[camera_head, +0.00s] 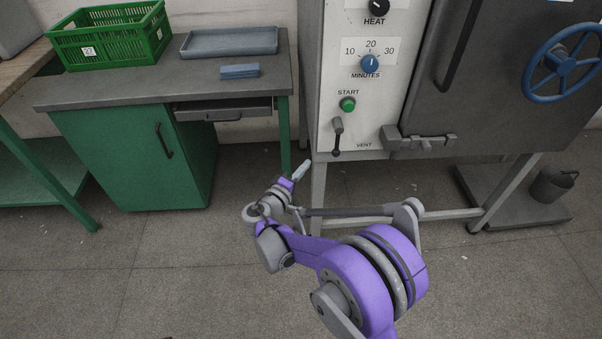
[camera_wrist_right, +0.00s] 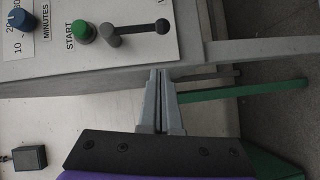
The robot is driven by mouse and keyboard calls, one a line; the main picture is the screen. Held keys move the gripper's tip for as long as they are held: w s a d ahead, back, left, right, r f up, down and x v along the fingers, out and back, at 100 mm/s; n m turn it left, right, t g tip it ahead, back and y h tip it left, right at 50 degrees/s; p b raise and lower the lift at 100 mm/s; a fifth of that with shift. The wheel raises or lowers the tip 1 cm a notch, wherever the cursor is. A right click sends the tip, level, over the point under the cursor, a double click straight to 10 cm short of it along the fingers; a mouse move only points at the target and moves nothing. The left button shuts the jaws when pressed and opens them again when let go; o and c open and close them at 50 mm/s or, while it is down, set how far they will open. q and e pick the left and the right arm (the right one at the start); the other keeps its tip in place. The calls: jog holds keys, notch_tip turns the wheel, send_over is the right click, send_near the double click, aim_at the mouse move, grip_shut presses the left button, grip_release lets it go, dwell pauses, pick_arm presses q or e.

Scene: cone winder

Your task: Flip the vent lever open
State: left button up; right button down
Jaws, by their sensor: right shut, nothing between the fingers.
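The vent lever (camera_head: 337,138) is on the white control panel, below the green START button. It hangs down from a grey pivot and ends in a dark knob, beside the VENT label. In the right wrist view the lever (camera_wrist_right: 138,31) shows whole near the top, the knob to the right of its pivot. My right gripper (camera_head: 306,163) is below and left of the lever, apart from it. In its wrist view the right gripper (camera_wrist_right: 157,75) has its fingers together and empty, in front of the panel's lower edge. My left gripper is not in view.
Above the lever are the green START button (camera_head: 347,104) and the blue MINUTES dial (camera_head: 370,64). A door latch (camera_head: 420,140) juts out to its right. A green bench (camera_head: 130,150) with a drawer (camera_head: 223,110) stands at left. The floor in front is clear.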

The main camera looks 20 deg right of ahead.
aim_at(337, 142)
jog(key=w+d+f+b, duration=0.1)
jog(key=w+d, duration=0.2)
jog(key=d, duration=0.4)
jog(key=shift+w+d+f, duration=0.15)
jog(key=shift+d+f, duration=0.05)
jog(key=shift+d, duration=0.15)
